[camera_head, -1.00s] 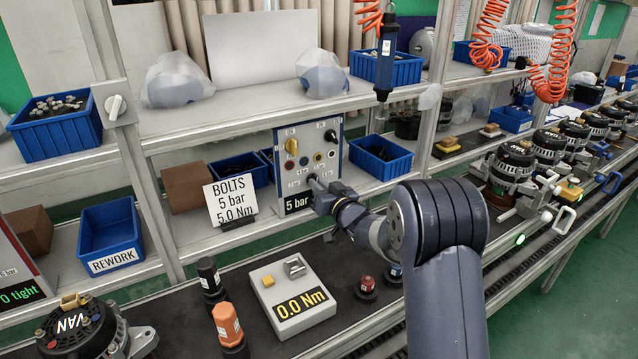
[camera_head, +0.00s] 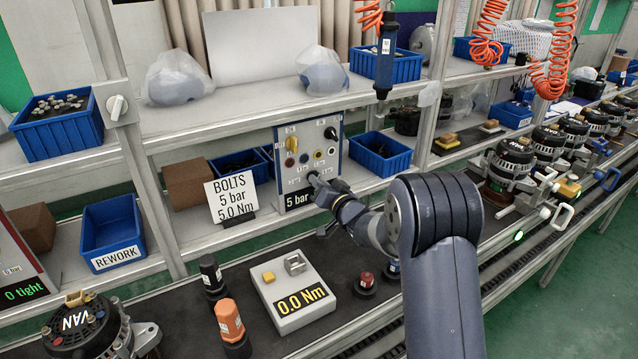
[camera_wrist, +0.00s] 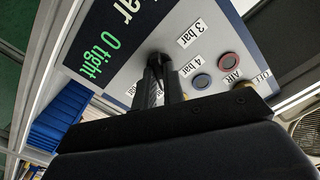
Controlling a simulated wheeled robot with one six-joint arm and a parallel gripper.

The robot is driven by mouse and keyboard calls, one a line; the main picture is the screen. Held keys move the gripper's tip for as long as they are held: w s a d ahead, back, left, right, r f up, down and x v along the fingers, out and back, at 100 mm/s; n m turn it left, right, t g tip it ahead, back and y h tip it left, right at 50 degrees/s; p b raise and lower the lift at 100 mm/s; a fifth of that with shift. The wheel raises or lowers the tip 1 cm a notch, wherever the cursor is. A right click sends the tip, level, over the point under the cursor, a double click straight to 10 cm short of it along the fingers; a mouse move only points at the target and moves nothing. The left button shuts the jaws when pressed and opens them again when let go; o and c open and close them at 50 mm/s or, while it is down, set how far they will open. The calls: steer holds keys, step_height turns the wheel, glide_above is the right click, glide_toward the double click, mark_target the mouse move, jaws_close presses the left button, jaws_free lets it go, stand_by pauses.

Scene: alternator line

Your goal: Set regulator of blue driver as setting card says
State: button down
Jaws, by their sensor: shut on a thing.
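The setting card (camera_head: 231,201) stands on the lower shelf and reads "BOLTS 5 bar 5.0 Nm". To its right is the regulator panel (camera_head: 281,172), with a yellow knob, a black knob, coloured buttons and a display (camera_head: 296,199) that reads "5 bar". My gripper (camera_head: 316,182) is at the panel's lower right, shut on a dark knob; its fingers hide most of it. The blue driver (camera_head: 386,55) hangs above on an orange coil.
A tester (camera_head: 294,290) showing "0.0 Nm" lies on the bench below, beside black and orange capped tools (camera_head: 228,320). Blue bins (camera_head: 380,155) stand on the shelf by the panel. A REWORK bin (camera_head: 111,235) is at left. Alternators (camera_head: 510,160) line the right.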

steer(key=shift+f, duration=0.1)
steer(key=c, duration=1.5)
jaws_free()
steer(key=shift+s, duration=0.1)
steer(key=b+v, duration=0.1)
steer(key=v, duration=0.9)
steer(key=shift+s+d+b, duration=0.25)
steer(key=shift+d+b, duration=0.05)
steer(key=shift+w+a, duration=0.1)
steer(key=p+x, duration=0.1)
steer(key=x, duration=0.9)
steer(key=shift+w+a, duration=0.2)
steer(key=shift+w, duration=0.05)
